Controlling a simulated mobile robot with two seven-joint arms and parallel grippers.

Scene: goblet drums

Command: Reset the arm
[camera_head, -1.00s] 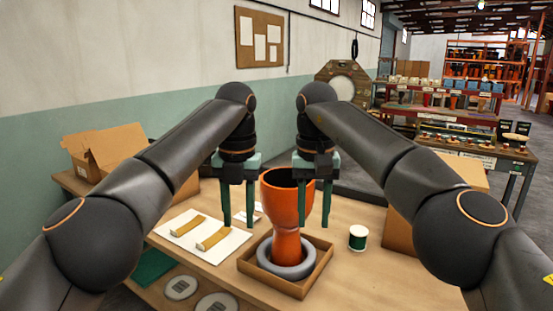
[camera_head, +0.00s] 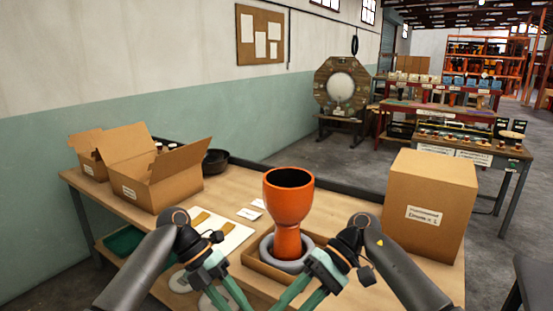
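An orange goblet drum body (camera_head: 288,205) stands upright in a grey ring (camera_head: 266,250) inside a shallow cardboard tray (camera_head: 262,275) on the wooden table. My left gripper (camera_head: 226,297) is low in the picture, left of the tray, with its teal fingers apart and nothing seen between them. My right gripper (camera_head: 302,297) is low at the right front of the tray, pointing down and left, its fingers also apart and empty. Both sets of fingertips reach the bottom edge of the view. Neither gripper appears to touch the drum.
An open cardboard box (camera_head: 155,175) stands at the table's left, with a dark bowl (camera_head: 215,161) beside it. A large closed carton (camera_head: 430,203) stands at the right. A white sheet (camera_head: 232,236) with tan strips lies left of the drum. The table behind the drum is mostly clear.

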